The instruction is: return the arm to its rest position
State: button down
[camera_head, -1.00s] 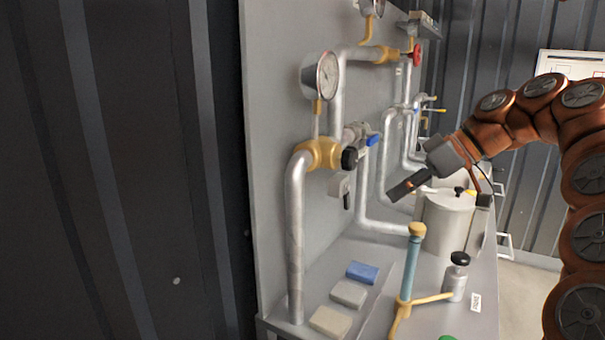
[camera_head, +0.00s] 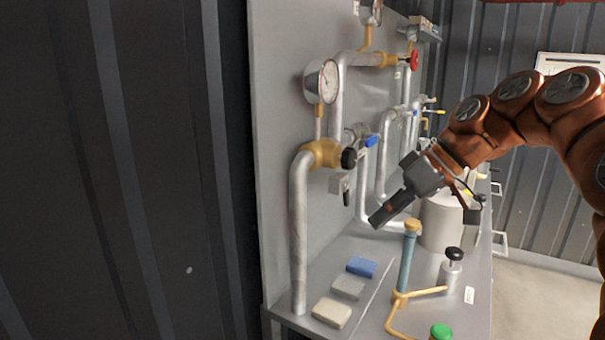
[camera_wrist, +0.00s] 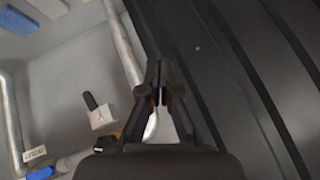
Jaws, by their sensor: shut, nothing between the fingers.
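My gripper (camera_head: 383,217) hangs at the end of my orange arm, pointing down and left, above the bench and in front of the pipes. Its fingers are together and hold nothing. In the wrist view the gripper (camera_wrist: 158,82) shows dark fingers close together, with the corrugated wall and a pipe behind them. The gripper is apart from the pump's pipes and the bench top. My arm partly hides the metal pot (camera_head: 441,225).
The bench (camera_head: 375,318) holds sponge-like blocks (camera_head: 347,287), a blue-and-yellow stand (camera_head: 408,262), a small canister (camera_head: 450,272) and a green cap (camera_head: 441,332). Pipes, a gauge (camera_head: 322,82) and a red valve (camera_head: 413,61) are on the panel. Open floor (camera_head: 540,300) lies at right.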

jog(key=s+a+f+m+g+h+p, duration=0.1)
jog(key=s+a+f+m+h+p, duration=0.1)
jog(key=s+f, duration=0.35)
jog(key=s+a+f+m+g+h+p, duration=0.1)
jog(key=s+f+m+h, duration=0.1)
jog(key=s, duration=0.6)
jog(key=s+d+f+m+h+p, duration=0.1)
jog(key=s+d+f+m+h, duration=0.1)
jog(key=s+f, duration=0.3)
jog(key=s+d+f+m+g+h+p, duration=0.1)
jog(key=s+d+f, duration=0.4)
jog(key=s, duration=0.7)
jog(key=shift+f+m+h+p, duration=0.4)
jog(key=shift+m+p, duration=0.25)
jog(key=shift+m, duration=0.45)
jog(key=shift+d, duration=0.1)
